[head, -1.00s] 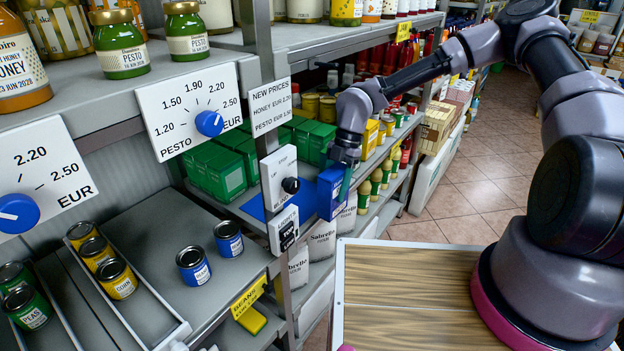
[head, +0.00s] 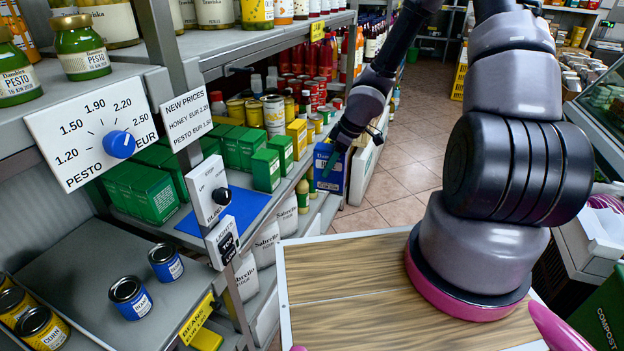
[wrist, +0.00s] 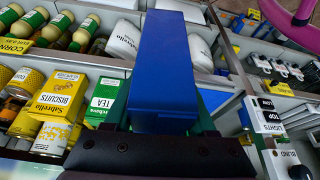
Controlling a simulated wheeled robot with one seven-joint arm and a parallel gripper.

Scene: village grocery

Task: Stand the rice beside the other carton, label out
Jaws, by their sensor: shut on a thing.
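The rice appears to be the blue carton (head: 329,172) in my gripper (head: 333,158). It is held off the shelf, near the shelf's right edge with the aisle floor behind it, and light print shows on its face toward the head camera. In the wrist view the blue carton (wrist: 163,65) fills the middle, with plain blue faces showing. Green fingers of my gripper (wrist: 165,118) show at its sides. I cannot tell which is the other carton.
Yellow cartons (head: 297,138) and tins (head: 274,115) stand behind. White flour bags (head: 267,243) are on the shelf below. The mat's front part is clear. A wooden top (head: 360,285) is in front.

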